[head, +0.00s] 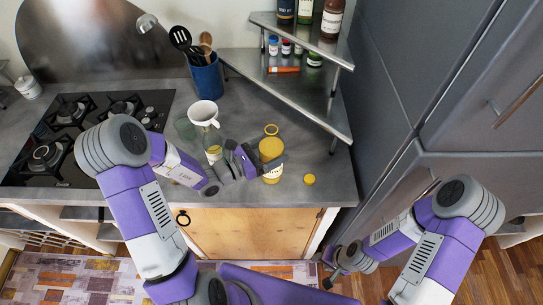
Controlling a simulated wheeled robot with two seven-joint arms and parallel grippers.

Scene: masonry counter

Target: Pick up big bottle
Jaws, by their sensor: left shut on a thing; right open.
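A jar with a yellow lid (271,148) and a pale label stands near the front right of the grey counter. My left gripper (258,163) reaches it from the left and is shut on it, with a dark finger across its front. A clear bottle (213,143) with a yellowish lower part stands left of the jar, partly hidden by my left arm. My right gripper (333,272) is open and empty, low in front of the cabinets.
A white mug (203,112), a blue utensil holder (207,78) and a glass (185,128) stand behind. The metal corner shelf (300,95) overhangs the back right. A gas hob (85,140) is left.

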